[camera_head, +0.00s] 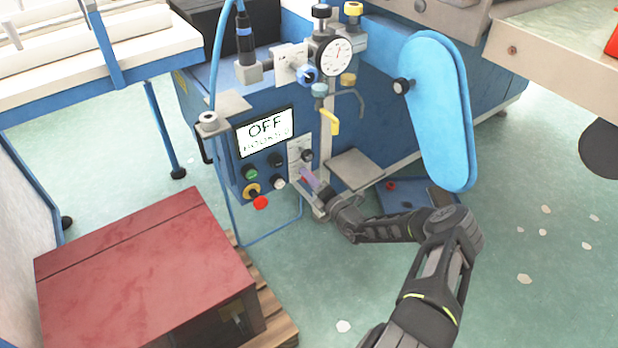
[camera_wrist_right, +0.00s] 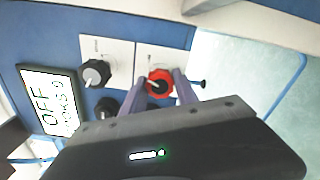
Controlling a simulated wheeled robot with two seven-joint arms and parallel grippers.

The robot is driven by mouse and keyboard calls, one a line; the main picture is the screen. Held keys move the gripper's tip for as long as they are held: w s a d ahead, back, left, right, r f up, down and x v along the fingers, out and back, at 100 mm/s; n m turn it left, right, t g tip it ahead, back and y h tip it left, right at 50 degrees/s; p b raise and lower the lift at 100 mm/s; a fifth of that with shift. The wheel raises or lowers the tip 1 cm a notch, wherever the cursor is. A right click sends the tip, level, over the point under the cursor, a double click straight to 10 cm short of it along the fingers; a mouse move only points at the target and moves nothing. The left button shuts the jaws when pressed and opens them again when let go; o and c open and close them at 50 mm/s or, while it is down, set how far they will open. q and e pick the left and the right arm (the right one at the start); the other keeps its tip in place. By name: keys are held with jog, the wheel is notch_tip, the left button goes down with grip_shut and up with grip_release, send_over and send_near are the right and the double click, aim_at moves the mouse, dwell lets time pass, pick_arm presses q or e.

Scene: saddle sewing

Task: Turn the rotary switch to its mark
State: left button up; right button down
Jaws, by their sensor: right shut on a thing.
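A blue machine panel carries a small screen (camera_head: 265,132) reading OFF. In the right wrist view a red and black rotary switch (camera_wrist_right: 158,83) sits on a white plate, between the two purple fingers of my right gripper (camera_wrist_right: 160,92). In the head view my right gripper (camera_head: 312,182) reaches the lower right of the panel, and its fingers cover that switch. The gripper is shut on the switch. The switch's mark is too small to make out. My left gripper is not in view.
A second black knob (camera_wrist_right: 96,73) is beside the gripped switch. A red stop button (camera_head: 260,203) and several smaller buttons are on the panel. A dial gauge (camera_head: 334,57) stands above. A blue oval guard (camera_head: 440,110) is at the right, and a red box (camera_head: 145,275) at the lower left.

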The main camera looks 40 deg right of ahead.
jog(key=shift+m, duration=2.3)
jog(key=c, duration=0.9)
grip_release()
jog(key=shift+c, duration=0.2)
jog(key=s+p, duration=0.2)
jog(key=s, duration=0.5)
jog(key=shift+s, duration=0.4)
